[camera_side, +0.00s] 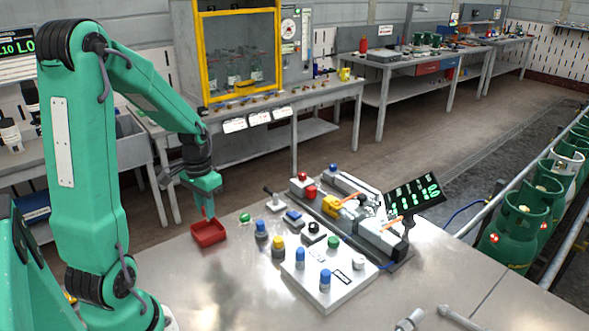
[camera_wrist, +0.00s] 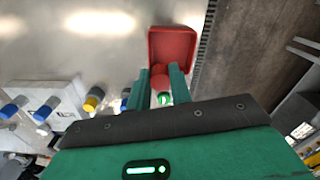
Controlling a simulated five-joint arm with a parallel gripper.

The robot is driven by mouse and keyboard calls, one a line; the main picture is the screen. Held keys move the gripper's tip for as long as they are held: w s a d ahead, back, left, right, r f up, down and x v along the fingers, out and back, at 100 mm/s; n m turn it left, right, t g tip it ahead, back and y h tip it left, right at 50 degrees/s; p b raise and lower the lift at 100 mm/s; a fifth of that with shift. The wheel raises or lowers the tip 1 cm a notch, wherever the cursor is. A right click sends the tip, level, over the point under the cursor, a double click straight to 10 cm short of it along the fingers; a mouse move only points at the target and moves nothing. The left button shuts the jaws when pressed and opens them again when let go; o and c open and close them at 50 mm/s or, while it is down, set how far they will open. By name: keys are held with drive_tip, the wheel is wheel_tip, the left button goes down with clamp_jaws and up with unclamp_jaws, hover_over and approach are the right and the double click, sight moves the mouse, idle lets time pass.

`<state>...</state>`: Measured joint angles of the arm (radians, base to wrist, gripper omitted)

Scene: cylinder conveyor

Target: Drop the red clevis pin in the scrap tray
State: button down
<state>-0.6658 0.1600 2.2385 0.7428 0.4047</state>
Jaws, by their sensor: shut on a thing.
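The red clevis pin (camera_wrist: 160,77) is between the two green fingers of my gripper (camera_wrist: 161,82) in the wrist view. My gripper is shut on it. In the side view my gripper (camera_side: 207,206) points down, with a small red bit of the pin (camera_side: 208,213) below the fingers. The red scrap tray (camera_side: 209,235) sits on the metal table, right under my gripper. In the wrist view the pin overlaps the near part of the tray (camera_wrist: 175,42). The pin's lower end is hard to tell from the tray, as both are red.
A green-capped piece (camera_side: 245,218) lies on the table right of the tray. Several blue-, yellow- and green-topped pins stand in and near a white block (camera_side: 329,275). A fixture with a green-lettered display (camera_side: 414,196) stands behind it. The table's front is mostly clear.

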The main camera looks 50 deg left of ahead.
drive_tip(key=shift+f, duration=0.3)
drive_tip(key=c, duration=1.2)
unclamp_jaws()
drive_tip(key=shift+r, duration=3.95)
drive_tip(key=s+d+r+m+t, duration=0.1)
drive_tip(key=d+r+t, duration=0.1)
drive_tip(key=d, duration=0.5)
drive_tip(key=s+d+r+m+t, duration=0.1)
drive_tip(key=d+r, duration=0.2)
drive_tip(key=d, duration=0.3)
drive_tip(key=s+d+r+m+t, duration=0.1)
drive_tip(key=s+d+r+t, duration=0.1)
drive_tip(key=d, duration=0.5)
drive_tip(key=shift+d+r+t, duration=0.3)
drive_tip(key=shift+d+r, duration=0.05)
drive_tip(key=shift+r, duration=0.5)
